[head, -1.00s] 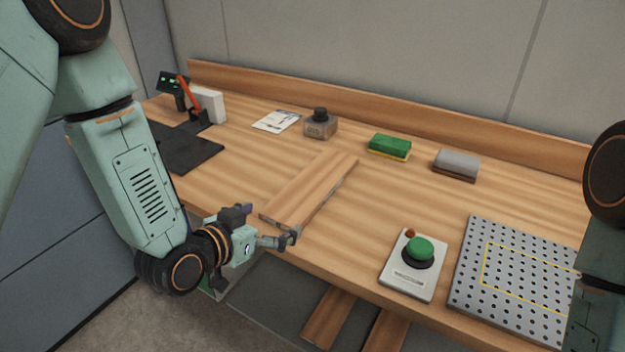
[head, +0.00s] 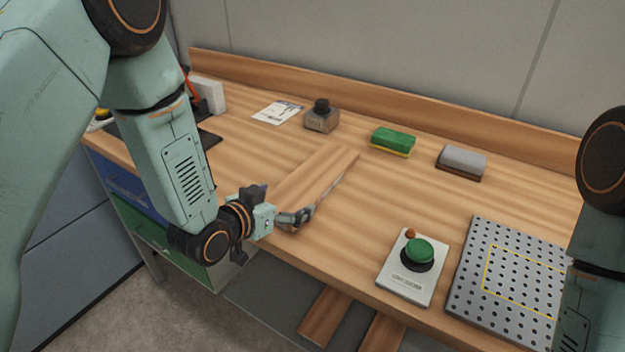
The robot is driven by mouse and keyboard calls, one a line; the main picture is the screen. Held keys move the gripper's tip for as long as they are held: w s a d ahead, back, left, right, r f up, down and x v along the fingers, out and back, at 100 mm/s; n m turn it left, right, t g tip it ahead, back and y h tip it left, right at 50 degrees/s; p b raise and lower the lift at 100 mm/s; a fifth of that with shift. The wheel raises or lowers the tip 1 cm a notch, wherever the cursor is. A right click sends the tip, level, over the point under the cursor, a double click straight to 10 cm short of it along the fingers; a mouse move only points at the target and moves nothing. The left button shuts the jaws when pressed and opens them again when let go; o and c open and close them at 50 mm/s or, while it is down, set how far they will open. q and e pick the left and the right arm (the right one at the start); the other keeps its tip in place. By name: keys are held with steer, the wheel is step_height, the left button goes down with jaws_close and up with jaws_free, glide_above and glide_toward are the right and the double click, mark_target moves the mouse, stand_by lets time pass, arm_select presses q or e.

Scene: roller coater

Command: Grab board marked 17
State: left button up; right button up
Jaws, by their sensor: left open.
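A flat wooden board (head: 325,170) lies on the workbench, left of centre, its long side running from near left to far right. No number can be read on it. My left gripper (head: 302,216) is at the near end of the board, close to the bench's front edge. It is open, and it partly hides that end; I cannot tell whether it touches the board. My right arm shows at the right edge, but its gripper is out of view.
Wooden pieces (head: 330,314) show below the front edge.

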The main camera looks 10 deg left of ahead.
arm_select(q)
steer(key=shift+w+d+f, duration=0.25)
steer(key=shift+w+d, duration=0.2)
steer(key=shift+w, duration=0.15)
steer(key=shift+w+a+f, duration=0.1)
steer(key=shift+w+a, duration=0.05)
steer(key=c, duration=1.2)
